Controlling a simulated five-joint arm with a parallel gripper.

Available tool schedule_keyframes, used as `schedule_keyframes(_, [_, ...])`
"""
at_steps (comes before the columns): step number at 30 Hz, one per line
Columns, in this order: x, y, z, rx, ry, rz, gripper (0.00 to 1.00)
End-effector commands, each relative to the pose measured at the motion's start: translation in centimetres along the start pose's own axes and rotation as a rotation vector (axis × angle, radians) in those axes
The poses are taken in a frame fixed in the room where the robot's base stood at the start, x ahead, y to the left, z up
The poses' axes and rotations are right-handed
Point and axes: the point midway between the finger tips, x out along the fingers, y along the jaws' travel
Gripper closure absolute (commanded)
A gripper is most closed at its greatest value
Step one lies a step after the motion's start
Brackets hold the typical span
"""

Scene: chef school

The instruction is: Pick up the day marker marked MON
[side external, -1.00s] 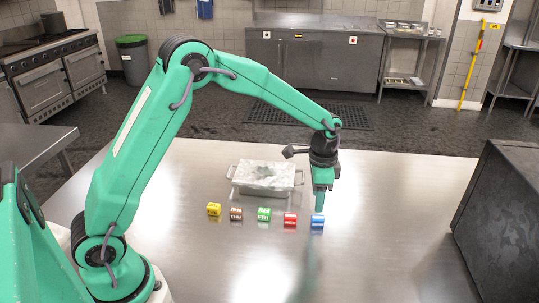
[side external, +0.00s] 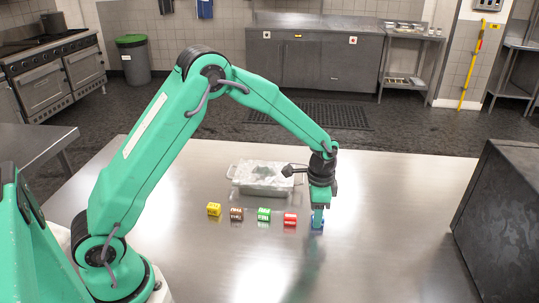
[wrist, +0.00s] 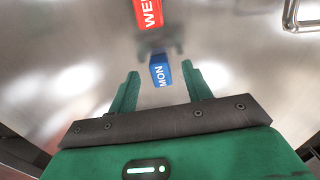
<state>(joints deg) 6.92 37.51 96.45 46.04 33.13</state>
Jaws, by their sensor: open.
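The MON day marker is a small blue block (wrist: 160,71) with white lettering. In the wrist view it lies on the steel table just beyond and between the tips of my gripper (wrist: 160,77). My gripper is open, with one finger toward each side of the block and nothing held. In the side view my gripper (side external: 317,222) points down over the blue marker (side external: 317,229) at the right end of the row, and its fingers hide much of the marker.
A red marker (side external: 290,218) reading WE in the wrist view (wrist: 148,12) is the nearest neighbour. Green (side external: 263,214), brown (side external: 236,214) and yellow (side external: 214,209) markers continue leftward. A metal pan (side external: 262,187) stands behind. A dark box (side external: 500,220) stands at right. The front table is clear.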

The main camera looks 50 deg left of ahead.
Motion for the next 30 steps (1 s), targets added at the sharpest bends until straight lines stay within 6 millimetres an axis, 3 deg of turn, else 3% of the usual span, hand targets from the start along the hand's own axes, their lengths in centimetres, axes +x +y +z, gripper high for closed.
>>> schedule_keyframes(7, [2.1, 0.0, 0.0, 0.0, -0.002, 0.001, 0.51])
schedule_keyframes(22, [2.2, 0.0, 0.0, 0.0, 0.0, 0.0, 0.51])
schedule_keyframes(23, [2.2, 0.0, 0.0, 0.0, 0.0, 0.0, 0.53])
schedule_keyframes(30, [2.2, 0.0, 0.0, 0.0, 0.0, 0.0, 0.98])
